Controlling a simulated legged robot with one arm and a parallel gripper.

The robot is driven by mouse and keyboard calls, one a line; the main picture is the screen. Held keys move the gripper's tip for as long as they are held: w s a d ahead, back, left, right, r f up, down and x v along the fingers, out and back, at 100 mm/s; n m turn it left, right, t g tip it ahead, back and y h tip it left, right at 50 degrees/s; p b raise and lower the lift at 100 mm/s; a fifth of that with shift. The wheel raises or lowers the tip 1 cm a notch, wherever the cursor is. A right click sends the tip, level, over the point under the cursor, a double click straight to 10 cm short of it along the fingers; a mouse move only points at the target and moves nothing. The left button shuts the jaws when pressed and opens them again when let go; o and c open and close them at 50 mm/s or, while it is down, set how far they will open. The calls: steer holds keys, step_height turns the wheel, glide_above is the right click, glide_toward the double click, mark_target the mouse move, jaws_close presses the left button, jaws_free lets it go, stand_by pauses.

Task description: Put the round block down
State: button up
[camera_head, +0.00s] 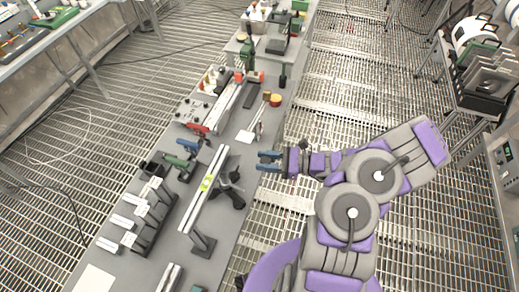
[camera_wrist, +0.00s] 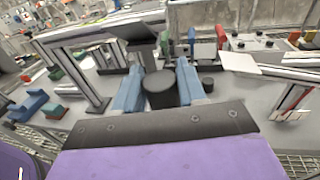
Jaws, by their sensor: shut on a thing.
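My gripper (camera_wrist: 160,80) shows two blue fingers in the wrist view, shut on a dark round block (camera_wrist: 159,90) between them. In the head view my gripper (camera_head: 263,161) is at the right edge of the long grey bench (camera_head: 222,226), its blue fingers pointing left over the bench top. The round block is too small and dark to make out there. Whether the block touches the bench cannot be told.
A small dark cylinder (camera_wrist: 207,83) stands right of the fingers. A long light rail (camera_head: 205,187) on posts and a black clamp-like tool (camera_head: 231,187) lie close by. A white-plated tool (camera_head: 251,132) lies beyond. Dark stands (camera_head: 149,226) fill the near left.

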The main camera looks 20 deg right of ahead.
steer(key=shift+s+r, duration=0.1)
steer(key=w+a+r+m+t+h+b, duration=0.1)
steer(key=w+r, duration=0.3)
steer(key=w, duration=0.3)
steer(key=w+a+r+m+t+b, duration=0.1)
steer(key=w+a+r, duration=0.1)
steer(key=w+r, duration=0.3)
steer(key=w, duration=0.3)
steer(key=shift+a+t+h+b, duration=0.15)
steer(key=shift+t+h+b, duration=0.15)
steer(key=shift+t+h, duration=0.1)
